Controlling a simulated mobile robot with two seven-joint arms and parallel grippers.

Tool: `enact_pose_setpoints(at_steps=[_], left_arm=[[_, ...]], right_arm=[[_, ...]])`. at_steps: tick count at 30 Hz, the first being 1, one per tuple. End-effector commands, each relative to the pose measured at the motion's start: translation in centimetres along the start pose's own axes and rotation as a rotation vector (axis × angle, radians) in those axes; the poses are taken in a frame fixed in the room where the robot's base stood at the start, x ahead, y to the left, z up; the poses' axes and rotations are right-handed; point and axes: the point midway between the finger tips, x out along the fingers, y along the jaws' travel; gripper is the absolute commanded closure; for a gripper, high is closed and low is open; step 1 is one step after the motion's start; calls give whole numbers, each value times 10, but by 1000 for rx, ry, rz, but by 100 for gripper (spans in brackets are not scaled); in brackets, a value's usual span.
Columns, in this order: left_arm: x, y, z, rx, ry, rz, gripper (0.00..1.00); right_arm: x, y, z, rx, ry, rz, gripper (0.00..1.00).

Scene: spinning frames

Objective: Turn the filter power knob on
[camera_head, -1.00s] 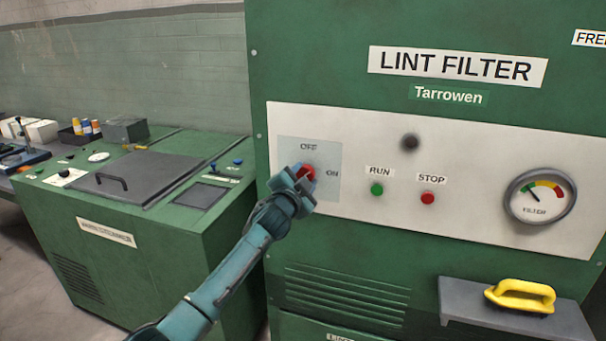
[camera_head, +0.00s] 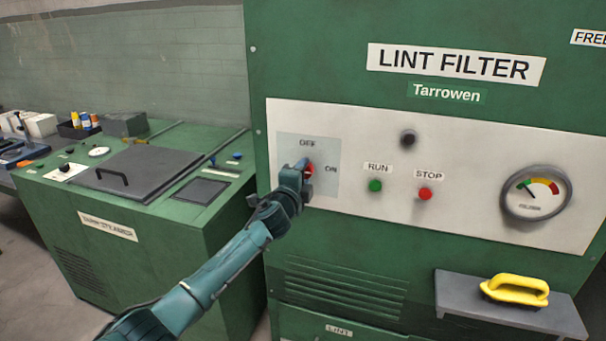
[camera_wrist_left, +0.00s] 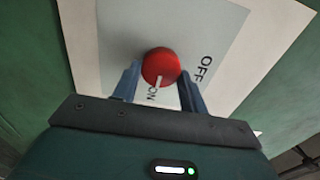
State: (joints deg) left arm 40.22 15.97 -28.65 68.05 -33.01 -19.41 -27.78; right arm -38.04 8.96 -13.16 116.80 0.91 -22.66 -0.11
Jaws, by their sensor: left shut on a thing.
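The red filter power knob (camera_head: 309,171) sits on a pale grey plate (camera_head: 325,178) at the left of the white control panel, with OFF above it and ON to its right. My left gripper (camera_head: 303,170) is at the knob and partly hides it. In the left wrist view the knob (camera_wrist_left: 160,64) is between the two fingers of my gripper (camera_wrist_left: 160,80), which is shut on it. Its white mark points at the ON label, away from OFF. My right gripper is not in view.
A green RUN button (camera_head: 375,186), a red STOP button (camera_head: 425,193) and a round gauge (camera_head: 536,193) are to the right. Below them a grey shelf (camera_head: 460,290) holds a yellow-handled tool (camera_head: 515,290). A green steamer cabinet (camera_head: 150,255) stands at the left.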

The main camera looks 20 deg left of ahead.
Motion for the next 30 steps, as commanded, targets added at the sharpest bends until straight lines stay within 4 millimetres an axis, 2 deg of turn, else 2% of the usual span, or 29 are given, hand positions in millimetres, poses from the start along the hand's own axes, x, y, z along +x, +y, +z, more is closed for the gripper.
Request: enact_pose_setpoints(at_steps=[16, 17, 18, 24, 30], left_arm=[[0, 0, 1, 29, -1, 0, 80], [0, 0, 1, 29, -1, 0, 57], [0, 0, 1, 29, -1, 0, 53], [0, 0, 0, 27, -1, 0, 37], [0, 0, 0, 26, 0, 0, 36]], right_arm=[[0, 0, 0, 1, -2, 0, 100], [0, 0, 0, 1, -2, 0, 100], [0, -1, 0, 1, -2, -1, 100], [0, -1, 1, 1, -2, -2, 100], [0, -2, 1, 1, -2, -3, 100]])
